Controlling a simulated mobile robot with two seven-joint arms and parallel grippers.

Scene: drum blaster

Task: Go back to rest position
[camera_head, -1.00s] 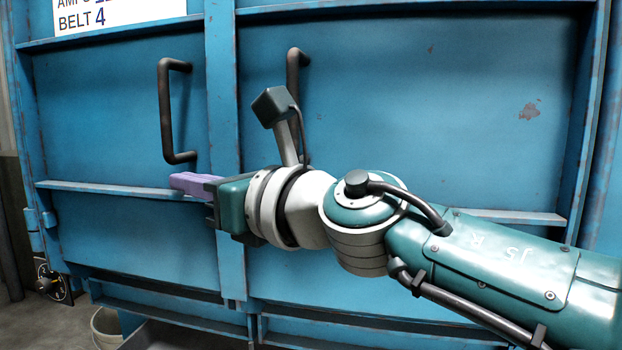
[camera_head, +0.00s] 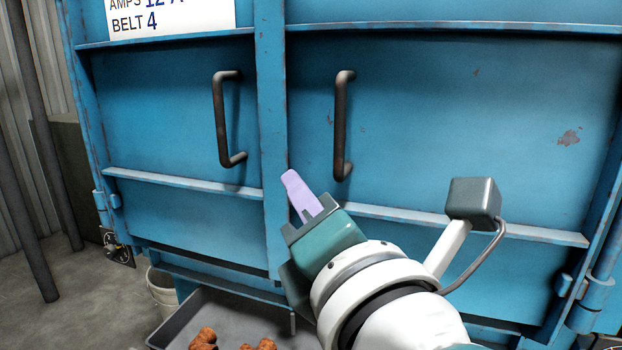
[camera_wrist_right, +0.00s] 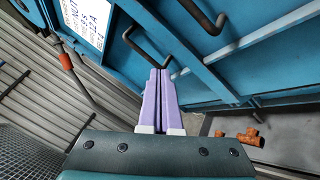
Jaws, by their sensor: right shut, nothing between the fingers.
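My right gripper (camera_head: 301,195) is in front of the blue double-door cabinet (camera_head: 440,110), its purple fingers pointing up and to the left. The fingers are together and empty; they also show shut in the right wrist view (camera_wrist_right: 157,85). In the head view the fingertips lie below and between the left door handle (camera_head: 226,118) and the right door handle (camera_head: 341,125), apart from both. Both doors look closed. My left gripper is in neither view.
A grey tray (camera_head: 180,335) with several rusty orange-brown pieces (camera_head: 203,340) lies below the cabinet. A pale bucket (camera_head: 160,289) stands left of it. In the wrist view an orange-gripped lever (camera_wrist_right: 66,61) shows at left. Floor at the left is clear.

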